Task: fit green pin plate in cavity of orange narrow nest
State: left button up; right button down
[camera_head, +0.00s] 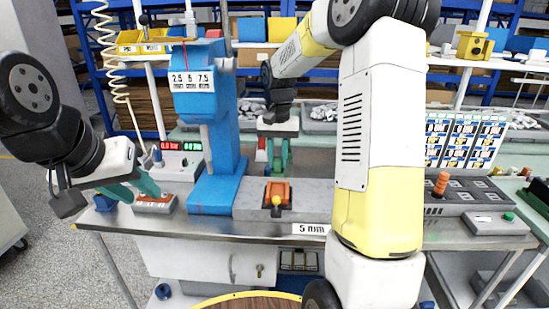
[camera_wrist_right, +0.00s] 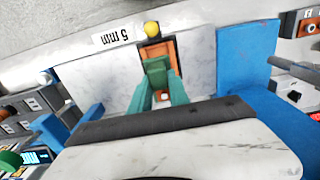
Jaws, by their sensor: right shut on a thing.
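The orange narrow nest (camera_head: 285,187) sits on a grey block on the bench, a yellow ball knob at its front. It also shows in the right wrist view (camera_wrist_right: 147,53). My right gripper (camera_head: 279,168) is behind the nest in the head view, fingers pointing down. It is shut on the green pin plate (camera_wrist_right: 155,68), a dark green piece at the fingertips that partly covers the nest. The gap between plate and nest cannot be judged. My left gripper (camera_head: 136,194) has its fingers apart, beside a grey box with an orange top (camera_head: 156,203).
A blue press (camera_head: 213,130) stands left of the nest, with a digital display unit (camera_head: 181,160) behind it. A "5 mm" label (camera_head: 311,229) marks the bench's front edge. Grey control boxes (camera_head: 480,222) stand at the right. My right arm hides part of the bench.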

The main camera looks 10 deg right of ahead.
dwell(0.3)
jog(key=shift+f, duration=2.9)
jog(key=shift+f, duration=0.95)
jog(key=c, duration=1.2)
grip_release()
jog(key=shift+o, duration=0.2)
jog(key=shift+r, duration=3.9)
jog(key=shift+r, duration=0.1)
jog(key=s+r+n+t, duration=0.2)
jog(key=s+r, duration=0.7)
jog(key=s, duration=0.1)
jog(key=s+a+r+n+t+y, duration=0.1)
jog(key=s+t, duration=0.3)
jog(key=s, duration=1)
jog(key=shift+a+r+n+y, duration=0.25)
jog(key=shift+a+n+y, duration=0.15)
jog(key=shift+a+y, duration=0.2)
